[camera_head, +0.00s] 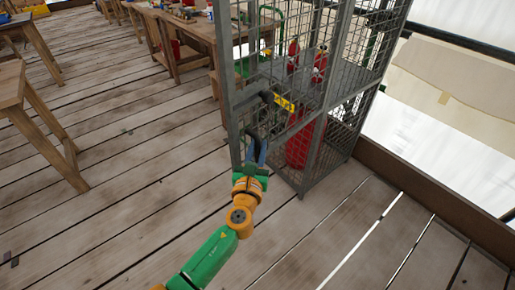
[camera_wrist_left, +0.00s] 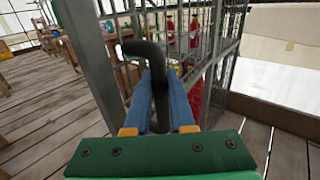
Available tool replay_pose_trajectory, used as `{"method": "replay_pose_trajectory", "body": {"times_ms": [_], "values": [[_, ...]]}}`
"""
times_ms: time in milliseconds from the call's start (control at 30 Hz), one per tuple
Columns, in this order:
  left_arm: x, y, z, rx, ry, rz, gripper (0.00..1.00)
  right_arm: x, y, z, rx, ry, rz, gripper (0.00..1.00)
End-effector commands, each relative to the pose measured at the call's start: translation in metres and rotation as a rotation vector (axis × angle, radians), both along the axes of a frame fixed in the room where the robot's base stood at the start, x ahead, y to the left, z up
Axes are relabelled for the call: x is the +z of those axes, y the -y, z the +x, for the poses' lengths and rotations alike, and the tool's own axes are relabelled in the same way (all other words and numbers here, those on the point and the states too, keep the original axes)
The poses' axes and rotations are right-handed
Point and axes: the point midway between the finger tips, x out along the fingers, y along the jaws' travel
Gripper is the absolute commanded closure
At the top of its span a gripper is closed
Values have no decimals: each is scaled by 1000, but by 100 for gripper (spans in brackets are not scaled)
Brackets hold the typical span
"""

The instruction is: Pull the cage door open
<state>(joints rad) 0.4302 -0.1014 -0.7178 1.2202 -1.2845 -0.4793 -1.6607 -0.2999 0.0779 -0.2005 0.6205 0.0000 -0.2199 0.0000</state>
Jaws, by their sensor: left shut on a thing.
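The wire-mesh cage (camera_head: 335,85) with a grey metal frame stands at the upper middle of the head view. Its door (camera_head: 250,75) is the mesh panel on the left side; I cannot tell how far it stands open. My left gripper (camera_head: 256,150) is at the door's lower front. In the left wrist view, its blue fingers (camera_wrist_left: 160,90) are shut on a dark bent handle (camera_wrist_left: 144,50). The fingers hide part of the handle. My right gripper is in neither view.
Red cylinders (camera_head: 299,142) stand inside the cage, with smaller red ones on its shelf. A wooden workbench (camera_head: 180,25) is behind, and a wooden table (camera_head: 40,110) is at left. A low wooden edge (camera_head: 430,200) runs along the right.

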Motion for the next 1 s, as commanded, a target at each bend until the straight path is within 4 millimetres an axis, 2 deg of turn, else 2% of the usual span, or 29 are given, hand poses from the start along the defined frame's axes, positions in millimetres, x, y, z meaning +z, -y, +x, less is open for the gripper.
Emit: {"method": "replay_pose_trajectory", "body": {"times_ms": [67, 100, 167, 200, 467, 600, 800, 1000], "values": [[2, 1, 0, -2, 4, -2, 100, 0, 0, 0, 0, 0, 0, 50], [2, 1, 0, -2, 4, -2, 67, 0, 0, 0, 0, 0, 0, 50], [2, 1, 0, -1, 3, -2, 51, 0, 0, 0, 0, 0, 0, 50], [1, 0, 0, -1, 3, -2, 48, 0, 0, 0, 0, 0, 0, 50], [1, -1, -3, 0, 0, 0, 48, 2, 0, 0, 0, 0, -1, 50], [3, -7, -30, -1, -2, -1, 48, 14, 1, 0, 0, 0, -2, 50], [1, -14, -64, -2, -1, -1, 48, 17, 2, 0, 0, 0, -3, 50], [0, -15, -69, -1, 1, 0, 48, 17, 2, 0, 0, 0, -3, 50]]}}
